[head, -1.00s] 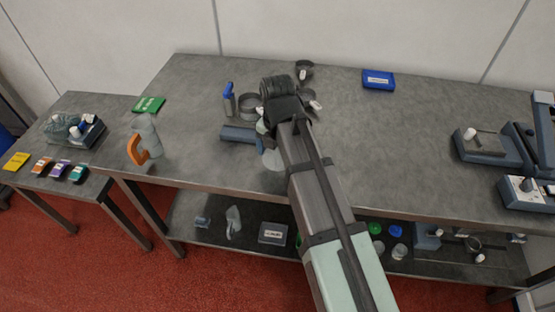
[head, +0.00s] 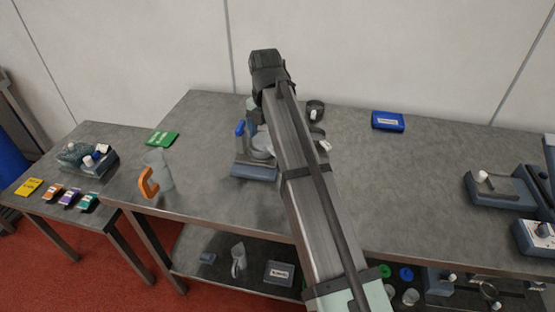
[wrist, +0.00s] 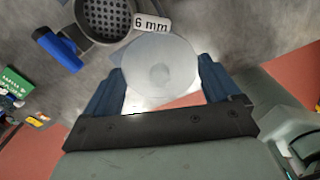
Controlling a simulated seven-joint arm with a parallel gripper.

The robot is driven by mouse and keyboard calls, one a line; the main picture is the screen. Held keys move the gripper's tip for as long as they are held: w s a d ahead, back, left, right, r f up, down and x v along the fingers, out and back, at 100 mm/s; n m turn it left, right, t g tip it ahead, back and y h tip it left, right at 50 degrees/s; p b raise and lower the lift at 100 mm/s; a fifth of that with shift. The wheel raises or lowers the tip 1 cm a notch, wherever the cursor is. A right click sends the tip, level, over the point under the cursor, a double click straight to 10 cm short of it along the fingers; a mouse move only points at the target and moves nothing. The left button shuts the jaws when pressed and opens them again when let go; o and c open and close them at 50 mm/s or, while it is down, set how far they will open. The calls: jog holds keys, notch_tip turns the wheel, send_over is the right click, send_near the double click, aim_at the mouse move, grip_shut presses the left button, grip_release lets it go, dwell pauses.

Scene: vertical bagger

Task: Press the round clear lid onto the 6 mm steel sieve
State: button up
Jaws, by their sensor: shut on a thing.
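The round clear lid (wrist: 158,66) is between the two blue fingers of my gripper (wrist: 162,88) in the wrist view, and the gripper is shut on it. The 6 mm steel sieve (wrist: 98,14), dark with a perforated floor, lies just beyond the lid at upper left, cut off by the frame edge. Its white "6 mm" label (wrist: 151,22) is next to the lid's far edge. The lid is beside the sieve in this view, not over it; its height above the table is unclear. In the head view my arm hides much of this area.
A blue-handled tool (wrist: 58,48) lies left of the sieve. In the head view a blue tray-like block (head: 254,172) is in front, a dark round cup (head: 315,109) behind right, and a jug with orange handle (head: 157,175) to the left. The table's right middle is clear.

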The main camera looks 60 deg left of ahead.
jog(key=w+a+r+m, duration=0.2)
jog(key=a+m, duration=0.4)
jog(key=a, duration=0.2)
jog(key=shift+w+a+r, duration=0.25)
jog(key=shift+w+r, duration=0.05)
jog(key=shift+f, duration=0.1)
jog(key=shift+f, duration=3.35)
jog(key=shift+f, duration=0.5)
jog(key=o, duration=0.8)
jog(key=shift+c, duration=0.2)
jog(key=shift+r, duration=0.15)
